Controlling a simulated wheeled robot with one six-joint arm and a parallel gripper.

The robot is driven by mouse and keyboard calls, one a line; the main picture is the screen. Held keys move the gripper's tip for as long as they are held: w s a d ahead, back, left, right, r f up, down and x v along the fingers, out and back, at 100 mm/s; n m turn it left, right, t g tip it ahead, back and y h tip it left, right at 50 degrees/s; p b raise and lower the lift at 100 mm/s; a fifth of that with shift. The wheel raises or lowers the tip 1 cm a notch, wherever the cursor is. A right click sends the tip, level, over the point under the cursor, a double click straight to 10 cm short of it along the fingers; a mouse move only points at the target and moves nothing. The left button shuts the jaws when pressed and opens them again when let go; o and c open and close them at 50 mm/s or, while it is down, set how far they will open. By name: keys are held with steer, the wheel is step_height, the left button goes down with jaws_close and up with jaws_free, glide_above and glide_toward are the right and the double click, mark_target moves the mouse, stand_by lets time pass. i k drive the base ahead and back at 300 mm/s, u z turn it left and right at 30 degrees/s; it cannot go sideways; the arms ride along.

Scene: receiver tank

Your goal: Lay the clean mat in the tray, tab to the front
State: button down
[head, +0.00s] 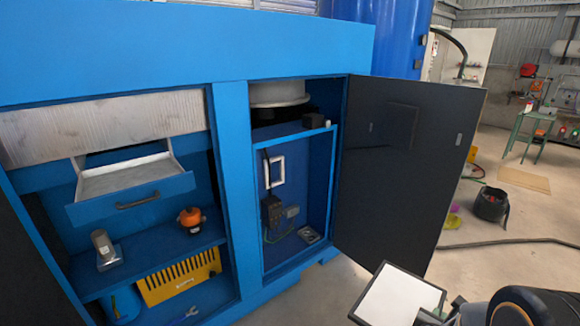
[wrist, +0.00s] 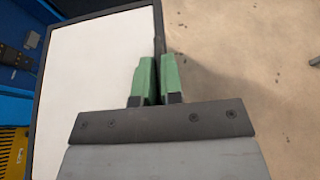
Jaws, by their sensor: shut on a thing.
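The mat (head: 395,298) is a flat white panel with a thin dark border, at the bottom right of the head view. In the wrist view the mat (wrist: 90,70) fills the left half. My gripper (head: 437,303) is shut on its right edge; the green fingers (wrist: 158,65) pinch that edge in the wrist view. I cannot make out a tab. The tray looks to be the pulled-out blue drawer (head: 165,189) at the left of the cabinet, with a dark handle and a pale grey floor. My gripper and the mat are well apart from it, to the right.
The cabinet's dark door (head: 405,165) stands open between the drawer and my gripper. Below the drawer, a shelf (head: 150,258) holds an orange-topped item (head: 190,218) and a grey block-like item (head: 103,245). Floor (head: 490,270) on the right is mostly clear, with a black bucket (head: 490,205).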

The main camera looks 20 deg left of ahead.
mark_target(134, 178)
steer(key=u, duration=0.45)
steer(key=i, duration=1.2)
steer(key=u, duration=2.75)
